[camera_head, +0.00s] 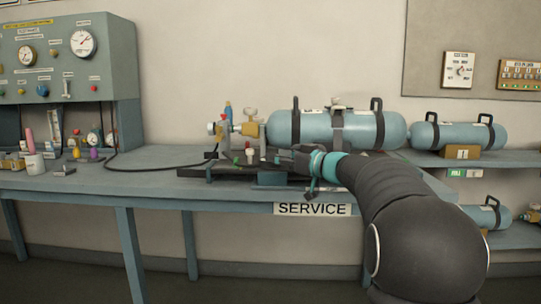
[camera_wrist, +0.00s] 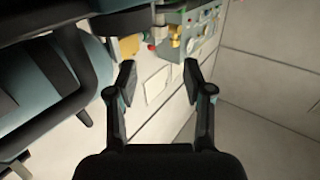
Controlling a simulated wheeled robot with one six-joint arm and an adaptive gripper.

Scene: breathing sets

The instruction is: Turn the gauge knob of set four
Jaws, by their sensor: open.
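In the head view, a large blue-grey cylinder (camera_head: 357,130) lies on a dark cradle on the service bench. Its valve assembly (camera_head: 236,128), with brass fittings and a blue-topped part, is at its left end. Which fitting is the gauge knob, and whether this is set four, I cannot tell. My gripper (camera_head: 305,160) is in front of the cylinder, right of the valve assembly. In the wrist view my gripper (camera_wrist: 158,82) is open, with nothing between its fingertips. The blue-grey cylinder (camera_wrist: 30,100) shows at the left there, and a yellow fitting (camera_wrist: 129,45) lies beyond the left finger.
A test panel (camera_head: 70,60) with dials stands at the left of the bench. A black hose (camera_head: 160,168) runs from it to the valves. Another cylinder (camera_head: 455,136) sits on the right shelf. The bench between panel and cradle (camera_head: 140,180) is mostly clear.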

